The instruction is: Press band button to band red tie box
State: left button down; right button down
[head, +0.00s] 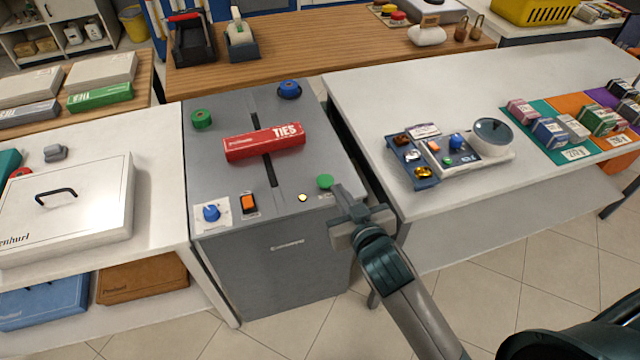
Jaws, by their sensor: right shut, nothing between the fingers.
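The red tie box (264,142), marked "TIES", lies across the dark slot on top of the grey banding machine (222,172). A green button (325,181) sits at the machine's front right corner, with a small label beside it partly covered by my gripper. My right gripper (337,190) is shut and empty, with its tips right beside the green button. I cannot tell whether they touch it. No band shows around the box. My left gripper is not in view.
The machine top also holds a blue knob (211,213), an orange switch (249,203), a lit lamp (303,198), a green knob (201,119) and a blue knob (289,90). White tables stand on both sides; the right one (440,85) carries a tray and coloured boxes.

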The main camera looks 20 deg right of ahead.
aim_at(325, 181)
jog(key=shift+s+r, duration=0.1)
jog(key=shift+r, duration=0.35)
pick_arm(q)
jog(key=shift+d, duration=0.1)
